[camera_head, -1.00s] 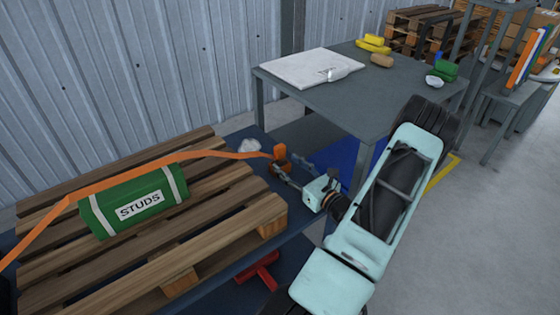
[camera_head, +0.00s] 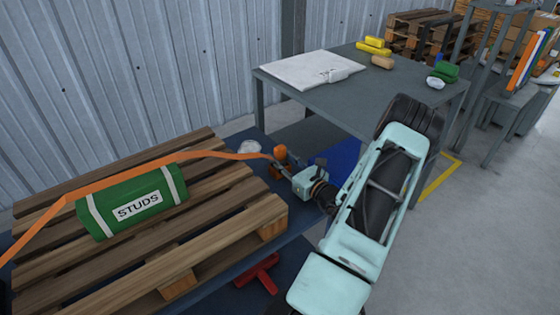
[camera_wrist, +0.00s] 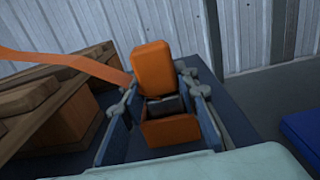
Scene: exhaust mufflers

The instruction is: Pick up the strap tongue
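A long orange strap (camera_head: 110,184) runs over the green box and its right end reaches the tips of my gripper (camera_head: 279,168). In the wrist view the strap (camera_wrist: 65,60) comes in from the left and stops at or behind my left finger. I cannot make out a separate tongue at its end. An orange buckle-like piece (camera_wrist: 153,70) stands upright, with a dark grey part and a lower orange block below it. My gripper (camera_wrist: 160,92) has its fingers spread on both sides of this piece; whether they touch it is unclear.
The green STUDS box (camera_head: 135,200) lies on a wooden pallet (camera_head: 215,240) left of my gripper. A red item (camera_head: 258,270) lies below the pallet's front. A grey table (camera_head: 385,98) stands behind my arm. A corrugated wall closes the back.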

